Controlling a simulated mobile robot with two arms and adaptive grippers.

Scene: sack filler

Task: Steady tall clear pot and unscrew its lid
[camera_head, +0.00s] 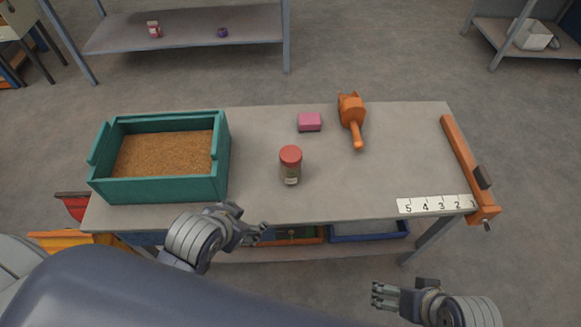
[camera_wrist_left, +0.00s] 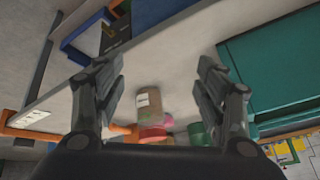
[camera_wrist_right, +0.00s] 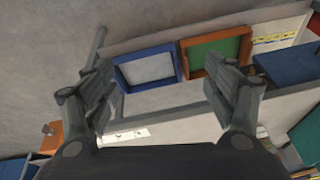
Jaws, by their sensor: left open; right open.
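The tall clear pot (camera_head: 291,174) stands upright near the middle of the table, with brownish contents, a pale label and a red lid (camera_head: 290,154) on top. In the left wrist view the pot (camera_wrist_left: 149,103) shows between the fingers, some way beyond them. My left gripper (camera_head: 262,232) is open and empty at the table's front edge, to the left of and nearer than the pot. My right gripper (camera_head: 376,296) is open and empty, in front of the table and below right of the pot. In the right wrist view no pot shows between its fingers (camera_wrist_right: 163,90).
A teal crate (camera_head: 222,170) of brown grain stands at the table's left. A pink block (camera_head: 310,122) and an orange scoop (camera_head: 352,112) lie behind the pot. A numbered white strip (camera_head: 430,204) and an orange bar (camera_head: 460,155) are at right. Trays (camera_head: 368,236) sit below.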

